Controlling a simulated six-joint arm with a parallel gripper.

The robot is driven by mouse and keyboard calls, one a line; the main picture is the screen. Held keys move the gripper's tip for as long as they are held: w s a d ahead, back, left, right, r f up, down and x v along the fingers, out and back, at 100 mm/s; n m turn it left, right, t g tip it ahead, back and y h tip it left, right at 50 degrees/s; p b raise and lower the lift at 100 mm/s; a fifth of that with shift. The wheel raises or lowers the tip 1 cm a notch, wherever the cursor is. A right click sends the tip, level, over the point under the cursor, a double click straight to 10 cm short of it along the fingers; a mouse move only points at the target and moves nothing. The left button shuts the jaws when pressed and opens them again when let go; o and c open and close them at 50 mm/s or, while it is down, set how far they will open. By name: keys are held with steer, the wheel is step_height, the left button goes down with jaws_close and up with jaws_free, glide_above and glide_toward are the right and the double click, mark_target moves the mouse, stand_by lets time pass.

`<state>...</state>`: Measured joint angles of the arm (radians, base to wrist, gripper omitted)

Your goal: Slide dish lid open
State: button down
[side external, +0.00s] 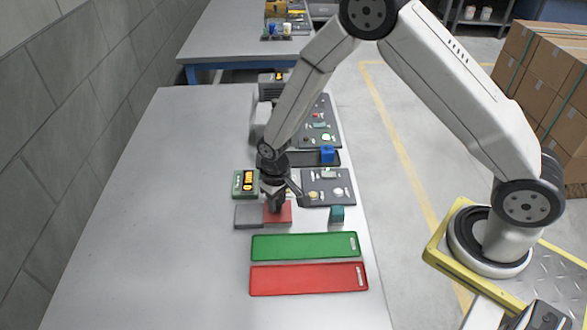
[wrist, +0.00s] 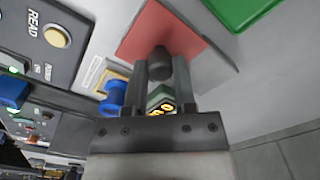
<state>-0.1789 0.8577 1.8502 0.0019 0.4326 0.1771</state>
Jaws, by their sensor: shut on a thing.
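The dish lid is a flat red square (side external: 285,207) on the table in the side view, directly below my gripper (side external: 275,207). In the wrist view the red lid (wrist: 140,30) has a dark round knob (wrist: 160,66) standing on it. My gripper (wrist: 161,78) is shut on this knob, one finger on each side. A flat grey square (side external: 247,217) lies right beside the red one, to its left. A grey side face shows under the lid's edge in the wrist view. I cannot tell how far the lid covers the dish.
A green device with a lit display (side external: 245,183) stands just behind. A dark panel (side external: 338,188) and a teal block (side external: 336,214) are to the right. A green tray (side external: 300,247) and a red tray (side external: 305,279) lie in front. The table's left part is clear.

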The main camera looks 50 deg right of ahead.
mark_target(248, 213)
steer(key=shift+a, duration=0.1)
steer(key=shift+w+a, duration=2.65)
steer(key=shift+w, duration=0.05)
steer(key=shift+c, duration=2.2)
jaws_free()
steer(key=shift+o, duration=0.2)
steer(key=shift+r, duration=0.1)
step_height(248, 213, up, 8)
steer(key=shift+f, duration=0.2)
